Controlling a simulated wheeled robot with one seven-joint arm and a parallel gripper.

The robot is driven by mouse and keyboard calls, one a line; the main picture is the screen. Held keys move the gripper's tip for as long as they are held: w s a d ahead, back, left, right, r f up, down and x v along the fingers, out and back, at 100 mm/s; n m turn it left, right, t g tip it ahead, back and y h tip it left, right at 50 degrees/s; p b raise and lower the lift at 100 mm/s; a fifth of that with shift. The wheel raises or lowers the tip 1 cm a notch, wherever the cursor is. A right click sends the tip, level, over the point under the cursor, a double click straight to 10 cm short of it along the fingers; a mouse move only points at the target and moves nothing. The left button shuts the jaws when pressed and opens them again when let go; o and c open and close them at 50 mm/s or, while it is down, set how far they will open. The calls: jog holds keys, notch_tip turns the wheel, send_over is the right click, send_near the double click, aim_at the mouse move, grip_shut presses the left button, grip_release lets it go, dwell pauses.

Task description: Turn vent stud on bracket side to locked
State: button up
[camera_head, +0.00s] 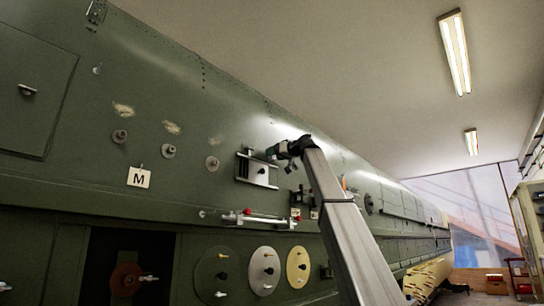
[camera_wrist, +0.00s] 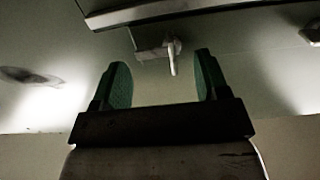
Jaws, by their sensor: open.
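No label shows which is the vent stud. My gripper (camera_head: 272,152) is at the bracket's upper right. In the wrist view my gripper (camera_wrist: 162,62) is open, its green-padded fingers apart and empty. A small pale lever (camera_wrist: 173,57) on a mount shows beyond the fingertips, between them in the picture, pointing down. Contact cannot be seen.
An M tag (camera_head: 139,177) hangs below the studs. A red-ended rod (camera_head: 265,219) runs below the bracket. Three discs with knobs, grey-green (camera_head: 213,283), grey (camera_head: 257,282) and cream (camera_head: 299,259), sit lower.

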jog(key=shift+c, duration=0.3)
jog(key=c, duration=0.9)
jog(key=shift+o, duration=0.2)
jog(key=shift+w+d+f+m, duration=0.1)
jog(key=shift+f+m, duration=0.15)
jog(key=shift+m, duration=1.2)
jog(key=shift+w+d+f+m, duration=0.1)
jog(key=shift+f+m, duration=0.1)
jog(key=shift+m, duration=1.25)
jog(key=o, duration=0.9)
